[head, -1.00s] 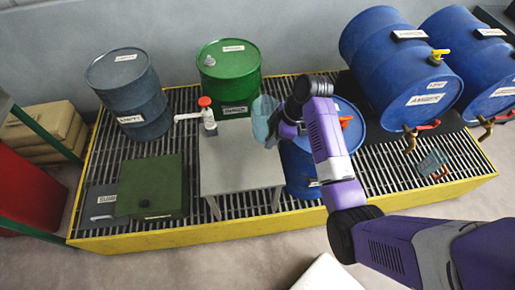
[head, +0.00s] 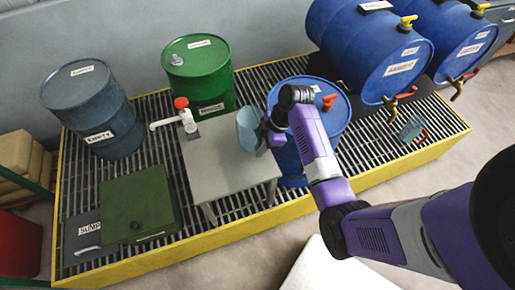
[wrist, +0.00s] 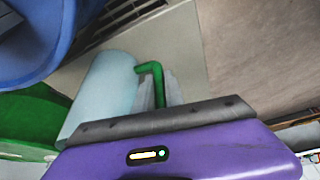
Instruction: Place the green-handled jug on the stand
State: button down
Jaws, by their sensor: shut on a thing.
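The green-handled jug (head: 249,130) is pale blue and translucent. In the head view it overlaps the far right part of the grey stand (head: 213,178); I cannot tell whether its base touches the top. My gripper (head: 269,131) reaches it from the right and is shut on its handle. In the wrist view the jug (wrist: 104,88) appears tilted, with its green handle (wrist: 151,70) at the jaws. The front of the stand top is bare.
A white pump with a red cap (head: 185,115) stands at the stand's far left. A green drum (head: 200,75) is behind, a blue drum (head: 310,110) close right. A green box (head: 140,208) lies left. A teal can with a red handle (head: 411,129) sits right on the grating.

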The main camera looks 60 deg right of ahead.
jog(key=shift+f, duration=0.1)
jog(key=c, duration=1.4)
grip_release()
jog(key=p+v, duration=0.1)
jog(key=v, duration=1.1)
jog(key=shift+p, duration=0.35)
